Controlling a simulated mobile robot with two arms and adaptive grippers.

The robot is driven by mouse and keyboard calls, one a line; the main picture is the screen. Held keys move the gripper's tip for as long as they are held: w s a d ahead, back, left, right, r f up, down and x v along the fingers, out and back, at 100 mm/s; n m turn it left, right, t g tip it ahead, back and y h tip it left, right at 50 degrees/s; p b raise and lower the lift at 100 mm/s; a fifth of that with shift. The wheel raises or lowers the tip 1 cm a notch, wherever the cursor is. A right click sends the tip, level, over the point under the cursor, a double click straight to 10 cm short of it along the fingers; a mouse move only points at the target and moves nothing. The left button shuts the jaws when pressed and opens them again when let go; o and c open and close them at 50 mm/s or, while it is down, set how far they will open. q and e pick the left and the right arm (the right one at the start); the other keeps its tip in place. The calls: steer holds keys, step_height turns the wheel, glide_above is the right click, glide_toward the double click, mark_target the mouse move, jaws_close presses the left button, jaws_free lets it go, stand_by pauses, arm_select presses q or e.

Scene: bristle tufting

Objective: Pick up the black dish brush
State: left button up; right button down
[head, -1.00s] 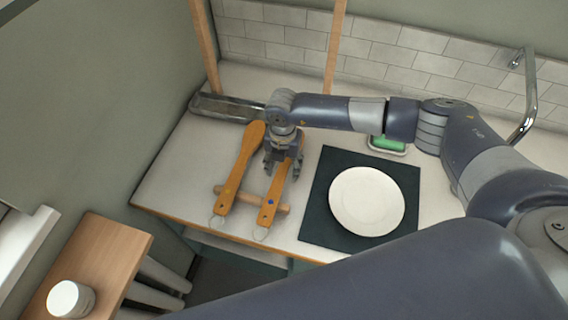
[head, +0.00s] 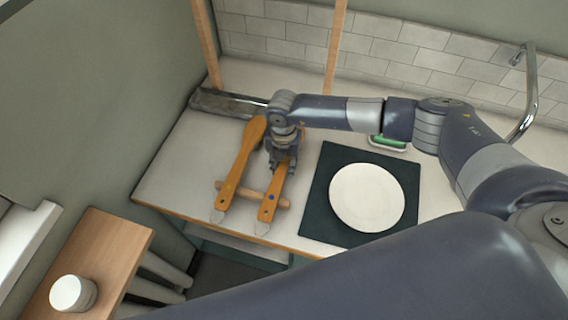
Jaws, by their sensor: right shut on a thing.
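Two wooden-handled brushes lie side by side across a wooden bar, handle ends toward the counter's front edge. No black shows on either, and the bristles cannot be seen. My right gripper (head: 283,168) reaches down from above and is shut on the right brush's handle. The gripper and wrist hide that brush's upper part. My left gripper is not in view.
A white plate (head: 366,197) lies on a dark mat (head: 321,219) to the right. A green sponge (head: 388,142) sits behind it, partly behind my arm. A grey tray (head: 222,104) is at the back left. The wooden bar (head: 252,193) is under the handles. The left counter is clear.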

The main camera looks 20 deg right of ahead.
mark_target(285, 165)
steer(key=shift+r, duration=0.55)
steer(key=shift+s+r+b, duration=0.2)
steer(key=shift+r+b, duration=0.2)
steer(key=shift+r, duration=0.15)
steer(key=shift+s+r+b, duration=0.2)
steer(key=shift+r+b, duration=0.2)
steer(key=shift+r, duration=0.1)
steer(key=s+b, duration=0.1)
steer(key=s, duration=0.3)
steer(key=s+r+b, duration=0.1)
steer(key=s, duration=0.4)
steer(key=s+b, duration=0.1)
steer(key=s, duration=0.3)
steer(key=shift+s+a+r, duration=0.15)
steer(key=shift+s+a, duration=0.15)
steer(key=shift+s+r+b, duration=0.2)
steer(key=shift+s+b, duration=0.1)
steer(key=shift+s, duration=0.55)
